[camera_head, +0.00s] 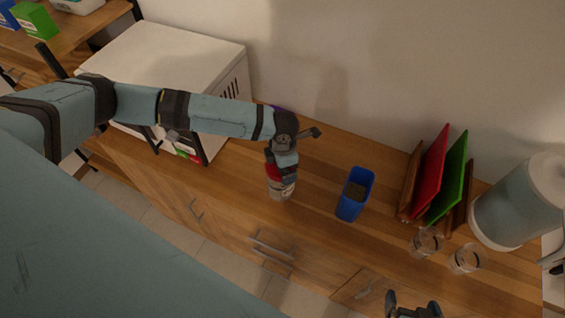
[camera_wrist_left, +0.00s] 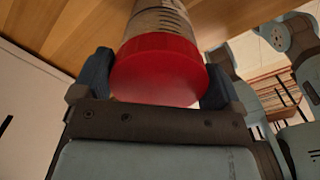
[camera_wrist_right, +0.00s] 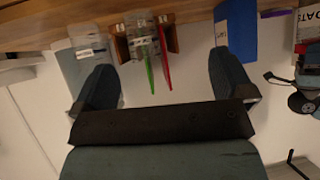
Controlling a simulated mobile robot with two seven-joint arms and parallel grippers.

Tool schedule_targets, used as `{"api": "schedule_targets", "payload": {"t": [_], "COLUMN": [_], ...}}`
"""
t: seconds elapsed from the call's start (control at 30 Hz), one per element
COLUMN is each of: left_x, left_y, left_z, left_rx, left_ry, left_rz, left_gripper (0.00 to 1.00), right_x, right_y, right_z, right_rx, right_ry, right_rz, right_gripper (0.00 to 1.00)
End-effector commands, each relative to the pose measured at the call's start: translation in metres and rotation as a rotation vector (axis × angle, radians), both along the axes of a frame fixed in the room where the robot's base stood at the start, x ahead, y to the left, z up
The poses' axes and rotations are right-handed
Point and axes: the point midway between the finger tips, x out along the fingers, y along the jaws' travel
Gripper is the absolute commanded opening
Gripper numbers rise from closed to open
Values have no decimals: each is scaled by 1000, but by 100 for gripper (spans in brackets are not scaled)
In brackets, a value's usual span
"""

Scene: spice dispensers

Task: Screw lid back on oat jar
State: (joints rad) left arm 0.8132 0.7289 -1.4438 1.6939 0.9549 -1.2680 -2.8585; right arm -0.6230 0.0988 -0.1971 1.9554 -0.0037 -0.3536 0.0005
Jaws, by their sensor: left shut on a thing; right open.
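The oat jar (camera_head: 281,190) stands on the wooden counter left of the blue container. Its red lid (camera_wrist_left: 158,70) sits at the top of the jar in the left wrist view, with the striped jar body (camera_wrist_left: 157,20) beyond it. My left gripper (camera_head: 279,165) is shut on the red lid from above, one finger on each side. Whether the thread is tight cannot be told. The jar's "OATS" label (camera_wrist_right: 309,20) shows at the right edge of the right wrist view. My right gripper (camera_head: 412,309) is open and empty near the counter's front edge; its fingers (camera_wrist_right: 165,85) show apart.
A blue open container (camera_head: 354,196) with dark contents stands right of the jar. Red (camera_head: 431,170) and green (camera_head: 449,177) boards stand in a wooden rack, with two glasses (camera_head: 426,243) in front and a kettle (camera_head: 518,203) at right. A white microwave (camera_head: 175,60) is at left.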

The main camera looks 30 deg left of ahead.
Motion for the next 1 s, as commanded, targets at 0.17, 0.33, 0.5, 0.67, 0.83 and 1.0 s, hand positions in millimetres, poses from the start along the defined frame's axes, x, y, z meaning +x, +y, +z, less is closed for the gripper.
{"api": "schedule_targets", "payload": {"t": [0.17,0.33,0.5,0.67,0.83,1.0], "left_x": [2,1,2,2,2,1], "left_y": [-1,0,-4,-6,-6,-5], "left_z": [-4,-4,-2,-1,-1,-2], "left_rx": [1,1,-2,-5,-5,-3], "left_ry": [-5,-3,-7,-9,-9,-7], "left_rz": [-154,-217,-248,-273,-296,-316], "left_gripper": [67,67,67,67,67,67], "right_x": [1,2,1,1,1,2], "right_y": [1,5,2,4,6,9], "right_z": [-12,-19,-27,-37,-48,-58], "right_rx": [-6,-14,-22,-18,-13,-9], "right_ry": [-9,-24,-26,-23,-20,-17], "right_rz": [11,39,50,50,52,55], "right_gripper": [99,99,99,99,99,99]}}
